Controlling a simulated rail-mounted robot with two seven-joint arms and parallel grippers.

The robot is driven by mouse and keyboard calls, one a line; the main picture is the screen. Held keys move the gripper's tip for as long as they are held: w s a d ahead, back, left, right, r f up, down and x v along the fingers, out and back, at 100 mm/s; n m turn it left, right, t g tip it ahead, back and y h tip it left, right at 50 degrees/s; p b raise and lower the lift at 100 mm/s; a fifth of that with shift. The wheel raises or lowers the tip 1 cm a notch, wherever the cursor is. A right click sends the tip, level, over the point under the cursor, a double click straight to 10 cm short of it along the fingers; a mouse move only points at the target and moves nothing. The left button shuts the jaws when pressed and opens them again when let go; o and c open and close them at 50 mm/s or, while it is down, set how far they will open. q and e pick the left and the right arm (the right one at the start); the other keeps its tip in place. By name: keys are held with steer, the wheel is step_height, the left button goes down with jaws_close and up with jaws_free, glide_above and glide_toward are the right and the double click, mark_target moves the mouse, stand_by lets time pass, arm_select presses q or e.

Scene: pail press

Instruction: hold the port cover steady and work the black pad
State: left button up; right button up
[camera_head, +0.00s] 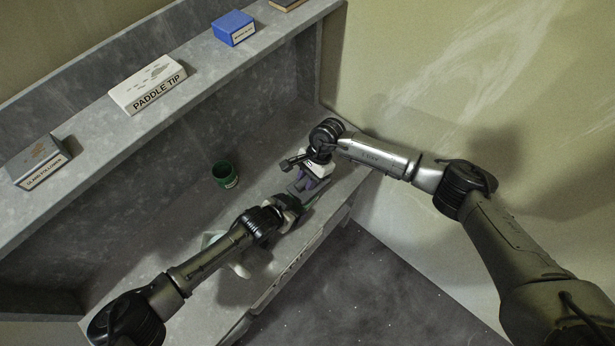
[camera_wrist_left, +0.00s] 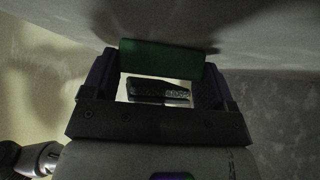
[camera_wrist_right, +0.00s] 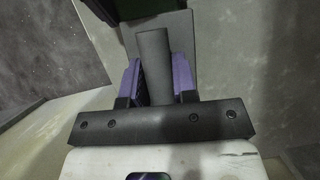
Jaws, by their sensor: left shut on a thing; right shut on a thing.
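My left gripper (camera_head: 298,204) is shut on a green block-like piece (camera_wrist_left: 162,58), which spans its two fingers in the left wrist view. A small black piece with pale lettering (camera_wrist_left: 160,92) shows behind it, between the fingers. My right gripper (camera_head: 312,182) is shut on a dark grey bar (camera_wrist_right: 155,65), held between its purple fingers in the right wrist view. The two grippers are close together over the bench. I cannot tell for sure which held piece is the port cover or the black pad. Arms and grippers hide much of both in the head view.
A grey bench (camera_head: 190,245) runs below a shelf. A green cup (camera_head: 225,174) stands on the bench. A pale object (camera_head: 240,262) is partly behind my left arm. On the shelf are a white PADDLE TIP box (camera_head: 148,84), a blue box (camera_head: 233,28) and a grey box (camera_head: 38,163).

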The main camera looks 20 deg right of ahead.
steer(key=shift+f, duration=0.6)
steer(key=shift+w+d, duration=0.35)
steer(key=shift+d, duration=0.35)
steer(key=shift+w+d, duration=0.35)
steer(key=shift+d, duration=0.3)
steer(key=shift+a, duration=0.1)
steer(key=shift+s+a+f, duration=0.15)
steer(key=shift+s+a, duration=0.2)
steer(key=shift+a, duration=0.25)
steer(key=shift+s+a+f, duration=0.1)
steer(key=shift+s+a, duration=0.25)
steer(key=shift+a, duration=0.2)
arm_select(q)
steer(key=shift+w+r, duration=0.1)
arm_select(e)
steer(key=shift+s+a+f, duration=0.1)
jaws_close()
